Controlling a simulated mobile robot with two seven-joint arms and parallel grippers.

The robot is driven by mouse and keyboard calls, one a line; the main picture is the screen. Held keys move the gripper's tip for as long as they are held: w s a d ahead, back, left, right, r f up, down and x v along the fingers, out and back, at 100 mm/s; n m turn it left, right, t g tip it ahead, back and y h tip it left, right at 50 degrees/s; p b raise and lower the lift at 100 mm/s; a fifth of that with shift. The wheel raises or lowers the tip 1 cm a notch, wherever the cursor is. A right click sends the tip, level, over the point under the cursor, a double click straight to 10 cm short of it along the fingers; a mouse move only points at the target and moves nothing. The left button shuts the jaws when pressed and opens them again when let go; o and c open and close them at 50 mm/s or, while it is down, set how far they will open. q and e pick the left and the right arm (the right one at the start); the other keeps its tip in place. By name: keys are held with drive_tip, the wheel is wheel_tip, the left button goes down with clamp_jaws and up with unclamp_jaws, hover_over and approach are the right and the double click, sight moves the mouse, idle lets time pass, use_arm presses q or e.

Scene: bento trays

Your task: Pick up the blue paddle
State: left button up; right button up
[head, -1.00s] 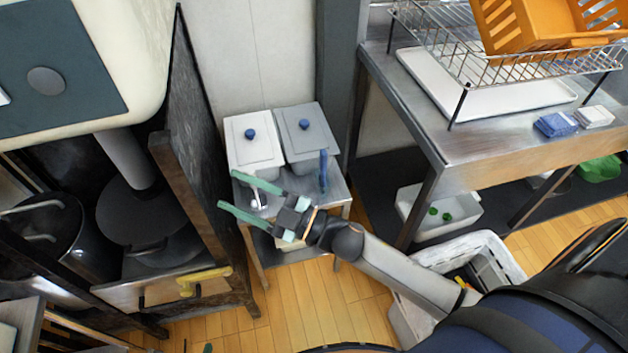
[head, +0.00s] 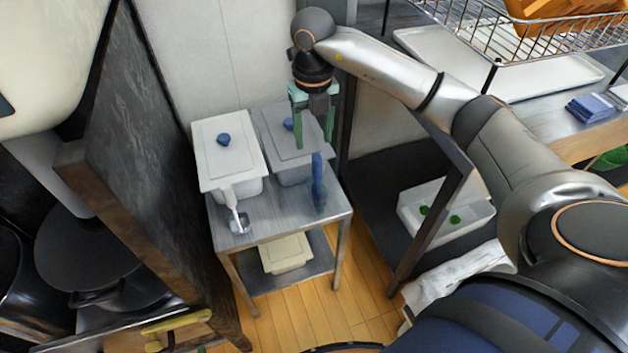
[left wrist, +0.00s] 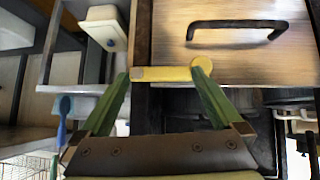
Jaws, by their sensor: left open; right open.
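The blue paddle (head: 318,182) stands upright at the right side of the small metal table (head: 270,222), in front of the right lidded container. A blue spoon-shaped thing (left wrist: 64,112), likely the same paddle, shows at the left of the left wrist view. My right gripper (head: 315,142) is open, fingers pointing down, just above the paddle's top in the head view; the exact gap in depth is unclear. My left gripper (left wrist: 162,74) is open in the left wrist view, its fingertips near a yellow handle (left wrist: 165,74).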

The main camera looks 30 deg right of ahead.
sight(314, 156)
wheel_tip(314, 156, down, 6)
drive_tip(key=shift+s+f, duration=0.1)
drive_tip(key=f, duration=0.3)
drive_tip(key=f+b, duration=0.1)
drive_tip(key=f, duration=0.1)
drive_tip(key=shift+s+d+f, duration=0.15)
drive_tip(key=shift+d, duration=0.15)
clamp_jaws()
idle(0.4)
